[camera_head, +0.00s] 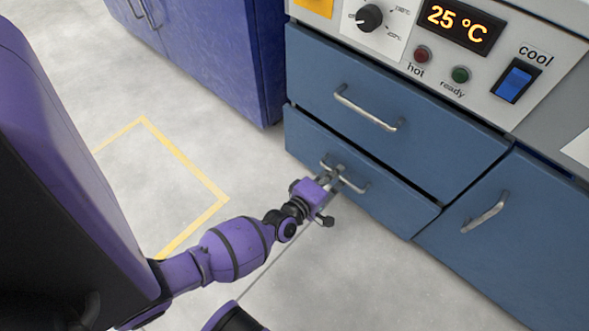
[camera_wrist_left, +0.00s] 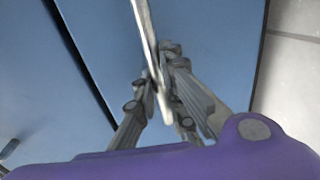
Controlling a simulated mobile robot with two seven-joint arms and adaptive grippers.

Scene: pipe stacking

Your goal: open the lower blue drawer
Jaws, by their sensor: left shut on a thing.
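The lower blue drawer (camera_head: 388,200) is under the upper blue drawer (camera_head: 400,95) in the head view, and its front looks about flush with the cabinet. Its metal bar handle (camera_head: 354,185) is partly hidden by my left gripper (camera_head: 329,177). In the left wrist view, the handle (camera_wrist_left: 141,18) runs down between the fingers of my left gripper (camera_wrist_left: 160,78), which is shut on it. The blue drawer front (camera_wrist_left: 205,25) lies just behind the fingers. My right gripper is not in view.
The upper drawer has its own bar handle (camera_head: 368,108). A blue door with a handle (camera_head: 485,212) is at the right. The control panel (camera_head: 440,50) is above. A purple cabinet (camera_head: 215,50) stands at the back left. The floor (camera_head: 370,285) before the drawer is clear.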

